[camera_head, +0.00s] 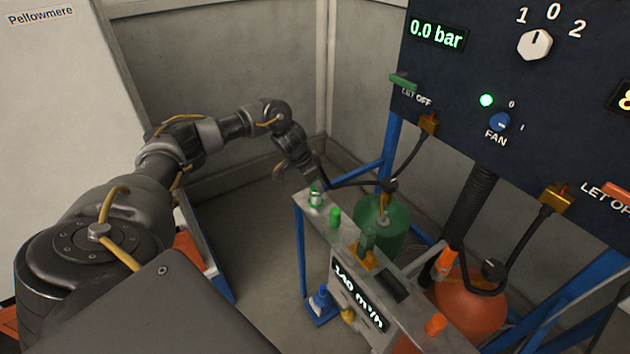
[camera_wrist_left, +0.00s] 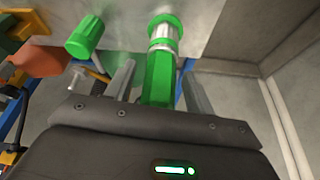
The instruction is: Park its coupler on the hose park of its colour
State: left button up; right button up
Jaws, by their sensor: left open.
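The green coupler (camera_wrist_left: 158,78), with a silver band, shows between the two fingers of my left gripper (camera_wrist_left: 160,92) in the left wrist view. Its banded end meets the grey bench top (camera_wrist_left: 130,15); I cannot tell how it is seated there. The fingers stand apart on either side of it, with gaps. In the head view the green and silver piece (camera_head: 315,198) is at the bench's far left end, just below my left gripper (camera_head: 313,184). A green peg (camera_head: 334,217) stands beside it and also shows in the left wrist view (camera_wrist_left: 83,38). My right gripper is not in view.
A green tank (camera_head: 378,238) and an orange tank (camera_head: 470,305) stand behind the bench. Black hoses hang from the dark panel (camera_head: 460,100). An orange piece (camera_head: 447,262) and an orange peg (camera_head: 436,323) are further right. Open floor (camera_head: 262,235) lies left of the bench.

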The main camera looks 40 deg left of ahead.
pick_arm(q)
jog(key=v, duration=1)
jog(key=shift+r+b, duration=0.35)
jog(key=shift+b, duration=0.1)
jog(key=shift+f, duration=0.1)
